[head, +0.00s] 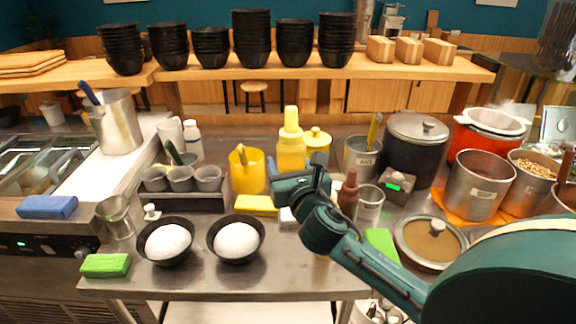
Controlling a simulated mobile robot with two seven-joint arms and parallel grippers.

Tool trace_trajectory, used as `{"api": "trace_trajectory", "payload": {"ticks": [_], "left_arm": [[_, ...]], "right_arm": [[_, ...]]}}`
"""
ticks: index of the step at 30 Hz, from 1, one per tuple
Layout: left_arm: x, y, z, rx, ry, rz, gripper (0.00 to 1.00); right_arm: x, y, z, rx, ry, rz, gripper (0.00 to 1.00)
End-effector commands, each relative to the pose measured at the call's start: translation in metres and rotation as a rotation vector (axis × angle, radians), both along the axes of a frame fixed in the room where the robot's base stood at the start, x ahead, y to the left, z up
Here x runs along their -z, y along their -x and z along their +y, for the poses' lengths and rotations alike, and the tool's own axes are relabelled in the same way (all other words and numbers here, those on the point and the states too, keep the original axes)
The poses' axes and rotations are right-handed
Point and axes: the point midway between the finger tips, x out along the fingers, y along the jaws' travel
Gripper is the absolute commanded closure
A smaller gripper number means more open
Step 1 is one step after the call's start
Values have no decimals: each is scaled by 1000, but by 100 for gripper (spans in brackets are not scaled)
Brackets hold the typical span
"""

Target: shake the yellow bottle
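The yellow bottle (291,152) stands upright near the middle of the steel counter, with a narrower cap on top. My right arm reaches in from the lower right, and its gripper (294,178) is at the bottle's lower part, in front of it. The gripper body hides the bottle's base and the fingers, so I cannot tell whether they touch or grip it. My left gripper is not in view.
A yellow container (247,172) is left of the bottle and a yellow lidded pot (317,142) right behind it. A brown bottle (348,195) stands right of the gripper. Two black bowls with white contents (167,242) (237,241) sit at the front left.

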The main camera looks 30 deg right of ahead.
Motion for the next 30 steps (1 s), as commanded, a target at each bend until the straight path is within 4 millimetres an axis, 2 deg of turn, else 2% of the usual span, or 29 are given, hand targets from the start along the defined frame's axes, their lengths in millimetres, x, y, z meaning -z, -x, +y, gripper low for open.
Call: {"api": "trace_trajectory", "payload": {"ticks": [1, 5, 14, 15, 16, 18, 19, 20, 21, 23, 24, 25, 27, 29, 30], "left_arm": [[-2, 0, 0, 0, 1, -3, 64], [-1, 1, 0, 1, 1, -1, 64], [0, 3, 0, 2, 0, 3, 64], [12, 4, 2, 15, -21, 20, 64], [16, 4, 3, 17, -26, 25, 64], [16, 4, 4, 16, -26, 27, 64], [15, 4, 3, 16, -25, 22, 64], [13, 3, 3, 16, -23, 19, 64], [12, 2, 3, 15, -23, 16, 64], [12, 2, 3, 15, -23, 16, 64], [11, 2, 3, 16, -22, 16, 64], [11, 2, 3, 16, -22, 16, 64], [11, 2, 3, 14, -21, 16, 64], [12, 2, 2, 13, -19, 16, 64], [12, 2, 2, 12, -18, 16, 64]], "right_arm": [[-8, 0, 0, -1, 2, -6, 66], [-19, 0, 0, -3, 2, -6, 66], [-21, 0, 0, -1, 0, -2, 66], [-40, -1, 0, -3, 5, -18, 66], [-67, 0, 0, -4, 10, -28, 66], [-87, 0, 0, -2, 6, -16, 66], [-84, 0, 1, -3, 2, -8, 66], [-71, 0, 1, -2, -3, 5, 66], [-43, 1, 1, 1, -8, 21, 66], [-16, 1, 1, 2, -8, 16, 66], [-17, 1, 0, 0, -3, 4, 66], [-33, 0, 0, -1, 3, -13, 66], [-80, 0, 0, -4, 9, -27, 66], [-86, 0, 0, -3, 5, -12, 66], [-71, 0, 1, -2, -2, 5, 66]]}}
